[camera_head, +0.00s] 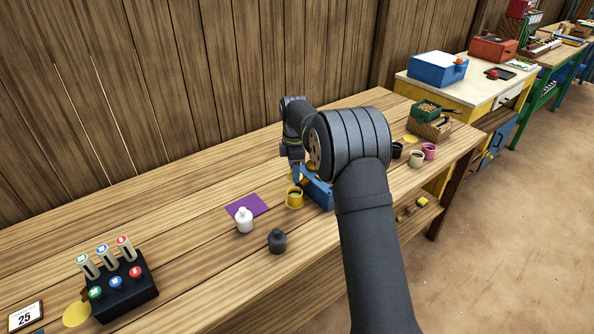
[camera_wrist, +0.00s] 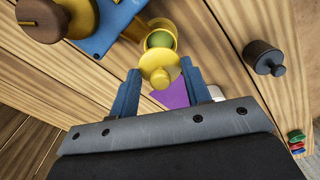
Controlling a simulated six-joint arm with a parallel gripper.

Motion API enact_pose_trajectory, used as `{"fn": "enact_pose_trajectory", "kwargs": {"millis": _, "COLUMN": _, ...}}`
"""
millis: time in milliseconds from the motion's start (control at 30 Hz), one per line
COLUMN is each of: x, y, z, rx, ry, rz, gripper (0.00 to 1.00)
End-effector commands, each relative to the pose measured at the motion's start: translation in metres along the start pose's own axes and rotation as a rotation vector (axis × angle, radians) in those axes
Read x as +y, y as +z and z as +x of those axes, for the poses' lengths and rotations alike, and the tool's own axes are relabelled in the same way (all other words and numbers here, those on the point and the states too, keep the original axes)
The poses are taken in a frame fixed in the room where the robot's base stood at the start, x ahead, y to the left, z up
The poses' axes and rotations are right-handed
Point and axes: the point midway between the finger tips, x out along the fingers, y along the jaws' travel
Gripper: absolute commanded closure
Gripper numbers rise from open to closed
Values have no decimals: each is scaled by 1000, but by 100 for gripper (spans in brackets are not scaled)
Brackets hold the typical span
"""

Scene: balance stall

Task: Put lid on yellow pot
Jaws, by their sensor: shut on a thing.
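The yellow pot (camera_head: 294,200) stands on the wooden bench below my gripper (camera_head: 296,172). In the wrist view the pot (camera_wrist: 148,44) is open on top, with something green inside. My gripper (camera_wrist: 160,70) is shut on a yellow lid (camera_wrist: 158,60), a round disc with a knob, between its blue fingers. In this view the lid overlaps the near edge of the pot's mouth. I cannot tell how high it is above the pot. The lid is not clear in the head view.
A blue block (camera_head: 320,194) stands close beside the pot. A purple mat (camera_head: 240,206), a white lidded pot (camera_head: 244,222) and a dark lidded pot (camera_head: 277,243) lie to the left and front. A black rack with tubes (camera_head: 125,290) stands farther left. Bench between is clear.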

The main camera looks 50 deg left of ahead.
Motion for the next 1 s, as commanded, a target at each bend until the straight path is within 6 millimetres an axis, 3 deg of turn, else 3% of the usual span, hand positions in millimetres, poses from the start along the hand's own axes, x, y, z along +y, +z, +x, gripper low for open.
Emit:
{"fn": "enact_pose_trajectory", "kwargs": {"millis": 500, "x": -1, "y": 0, "z": 47, "rx": 0, "ry": -2, "rz": 3, "gripper": 78}}
{"fn": "enact_pose_trajectory", "kwargs": {"millis": 1000, "x": 0, "y": 0, "z": 58, "rx": 0, "ry": 0, "rz": 3, "gripper": 79}}
